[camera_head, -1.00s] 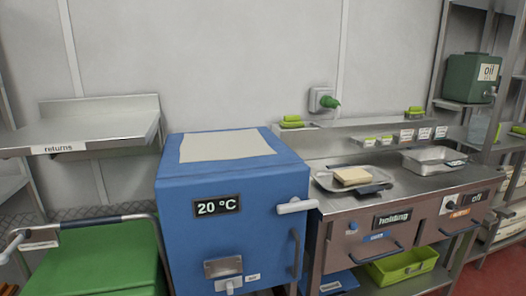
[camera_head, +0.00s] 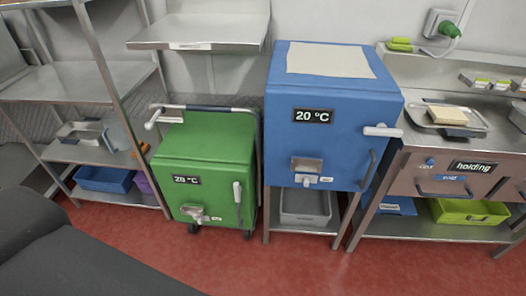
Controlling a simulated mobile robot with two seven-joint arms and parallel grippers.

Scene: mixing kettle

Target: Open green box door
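The green box (camera_head: 205,150) stands low on wheels, left of the blue box. Its front door (camera_head: 190,191) looks shut. The door carries a "20 °C" display (camera_head: 187,180), a grey latch (camera_head: 198,215) low down and an upright grey handle (camera_head: 238,199) at its right edge. A metal push bar (camera_head: 205,107) runs along the top back of the green box. Neither of my grippers shows in the head view. Part of my own body fills the lower left corner.
A blue box (camera_head: 330,110) with a white handle stands on a metal stand, right of the green box. Metal shelves (camera_head: 80,85) with bins stand at the left. A holding counter (camera_head: 455,165) is at the right. The red floor (camera_head: 280,270) in front is clear.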

